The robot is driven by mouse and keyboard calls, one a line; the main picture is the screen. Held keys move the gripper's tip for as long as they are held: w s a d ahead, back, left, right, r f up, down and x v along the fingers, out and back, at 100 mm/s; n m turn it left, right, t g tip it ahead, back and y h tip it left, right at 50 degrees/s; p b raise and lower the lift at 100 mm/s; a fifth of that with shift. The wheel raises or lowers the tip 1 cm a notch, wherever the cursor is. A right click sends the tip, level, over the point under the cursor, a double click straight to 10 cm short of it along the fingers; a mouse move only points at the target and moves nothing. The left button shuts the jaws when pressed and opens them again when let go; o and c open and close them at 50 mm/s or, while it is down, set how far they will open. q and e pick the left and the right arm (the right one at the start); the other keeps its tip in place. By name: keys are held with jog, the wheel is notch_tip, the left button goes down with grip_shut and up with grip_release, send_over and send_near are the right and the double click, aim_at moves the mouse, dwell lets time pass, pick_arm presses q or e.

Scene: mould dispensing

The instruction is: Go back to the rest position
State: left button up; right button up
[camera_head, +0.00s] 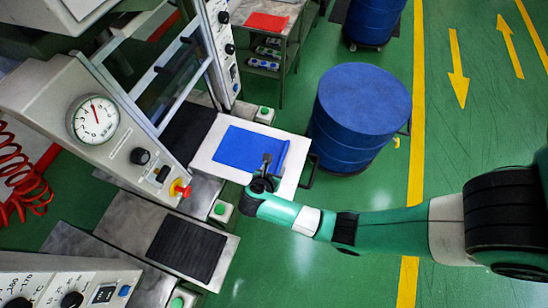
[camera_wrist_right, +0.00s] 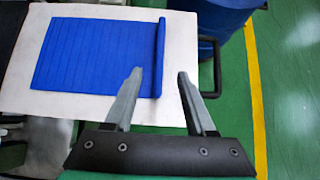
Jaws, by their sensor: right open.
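My right gripper (camera_head: 266,168) comes in from the right in the head view and is over the right part of a white board. The sheet also shows in the head view (camera_head: 240,147). My left gripper is not in view.
A blue drum (camera_head: 360,115) stands right of the board, another (camera_head: 375,20) behind it. A machine with a gauge (camera_head: 95,120) and a red button (camera_head: 181,188) stands left. A dark plate (camera_head: 187,248) lies nearer. A rack with a red sheet (camera_head: 267,21) stands behind. Green floor is free at right.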

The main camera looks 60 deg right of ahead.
jog(key=shift+s+a+r, duration=0.1)
jog(key=shift+a+r, duration=0.15)
